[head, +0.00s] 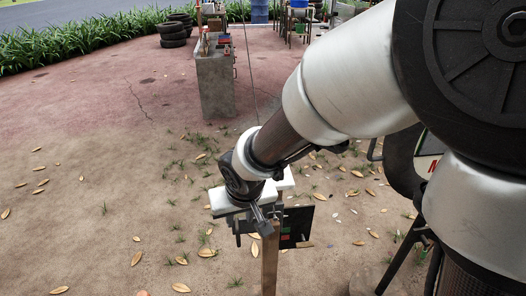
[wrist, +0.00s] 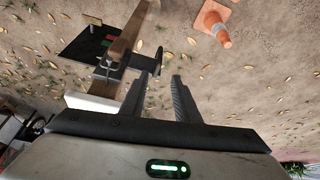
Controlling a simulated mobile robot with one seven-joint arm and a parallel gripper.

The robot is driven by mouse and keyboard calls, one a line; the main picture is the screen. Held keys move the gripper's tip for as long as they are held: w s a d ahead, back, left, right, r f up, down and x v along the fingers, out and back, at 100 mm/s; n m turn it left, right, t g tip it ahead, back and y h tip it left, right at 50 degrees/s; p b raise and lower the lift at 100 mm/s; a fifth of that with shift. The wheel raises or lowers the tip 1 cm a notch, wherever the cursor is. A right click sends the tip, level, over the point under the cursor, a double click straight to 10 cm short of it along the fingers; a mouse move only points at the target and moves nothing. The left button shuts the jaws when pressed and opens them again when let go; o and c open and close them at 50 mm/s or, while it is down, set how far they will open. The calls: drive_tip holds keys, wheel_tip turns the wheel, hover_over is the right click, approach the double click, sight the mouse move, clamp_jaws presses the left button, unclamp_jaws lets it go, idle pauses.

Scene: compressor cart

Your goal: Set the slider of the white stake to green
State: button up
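A brown wooden post (head: 269,265) stands upright below my wrist in the head view; the post also shows in the wrist view (wrist: 131,32). A black panel (head: 296,222) is beside it, with small green and red marks and a pale tan strip; the panel also shows in the wrist view (wrist: 78,47). A white block (wrist: 97,104) sits near the post. A dark handle-like part (wrist: 157,57) sticks out toward my fingers. My gripper (wrist: 161,77) is open, with nothing seen held, just short of that part. I cannot tell the slider's setting.
An orange traffic cone (wrist: 214,22) stands on the dirt in the wrist view, apart from the post. A concrete block counter (head: 215,85) and stacked tyres (head: 173,32) are farther back. Leaves lie on open ground at the left.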

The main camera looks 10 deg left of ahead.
sight(238, 232)
drive_tip(key=b+x, duration=0.3)
drive_tip(key=x, duration=1.1)
drive_tip(key=shift+w+f+b, duration=0.1)
drive_tip(key=shift+f+b, duration=0.2)
drive_tip(key=shift+f, duration=0.1)
clamp_jaws()
